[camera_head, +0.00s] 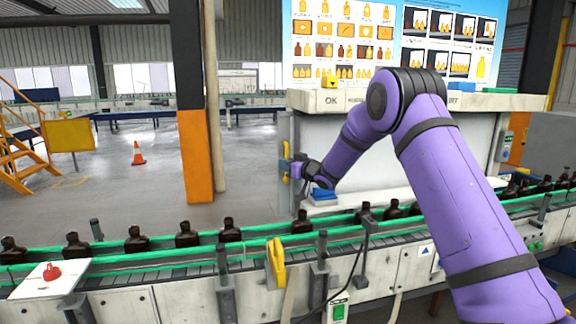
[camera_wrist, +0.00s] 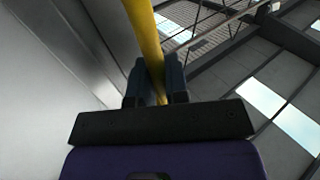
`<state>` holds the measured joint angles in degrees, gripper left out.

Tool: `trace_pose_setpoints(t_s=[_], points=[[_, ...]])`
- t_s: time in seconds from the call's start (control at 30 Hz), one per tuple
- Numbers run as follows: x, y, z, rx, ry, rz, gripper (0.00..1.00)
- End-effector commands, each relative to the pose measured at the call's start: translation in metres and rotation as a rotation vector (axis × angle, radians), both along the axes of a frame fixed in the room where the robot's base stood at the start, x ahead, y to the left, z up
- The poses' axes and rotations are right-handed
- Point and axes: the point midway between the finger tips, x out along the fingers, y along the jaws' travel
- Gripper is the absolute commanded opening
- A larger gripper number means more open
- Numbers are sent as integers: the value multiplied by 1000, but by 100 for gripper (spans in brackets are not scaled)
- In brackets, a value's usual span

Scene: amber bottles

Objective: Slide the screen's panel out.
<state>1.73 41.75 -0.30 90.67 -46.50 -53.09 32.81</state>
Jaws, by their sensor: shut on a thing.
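The screen (camera_head: 345,45) shows rows of bottle pictures and stands above a white ledge behind the conveyor. A pale panel (camera_head: 340,150) is below the ledge, partly hidden by my purple arm. An upright yellow handle (camera_head: 285,150) is at its left edge. My gripper (camera_head: 297,172) is at this handle, small and partly dark in the head view. In the wrist view, the two dark fingers of my gripper (camera_wrist: 156,88) are shut on the yellow handle (camera_wrist: 144,30), which runs up between them. A grey-white surface lies to the left of the handle there.
A conveyor with green rails (camera_head: 150,245) and several dark bottles (camera_head: 135,240) crosses in front. A blue item (camera_head: 323,193) lies on the shelf below my forearm. An orange-based pillar (camera_head: 195,155) stands left of the panel, with open floor between them. A traffic cone (camera_head: 138,153) is farther off.

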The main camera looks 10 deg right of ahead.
Motion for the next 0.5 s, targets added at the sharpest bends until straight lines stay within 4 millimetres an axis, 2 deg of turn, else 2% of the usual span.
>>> trace_pose_setpoints(t_s=[0.27,0.5], points=[[-1,66,0,4,0,11,0],[-2,150,0,4,0,13,0]])
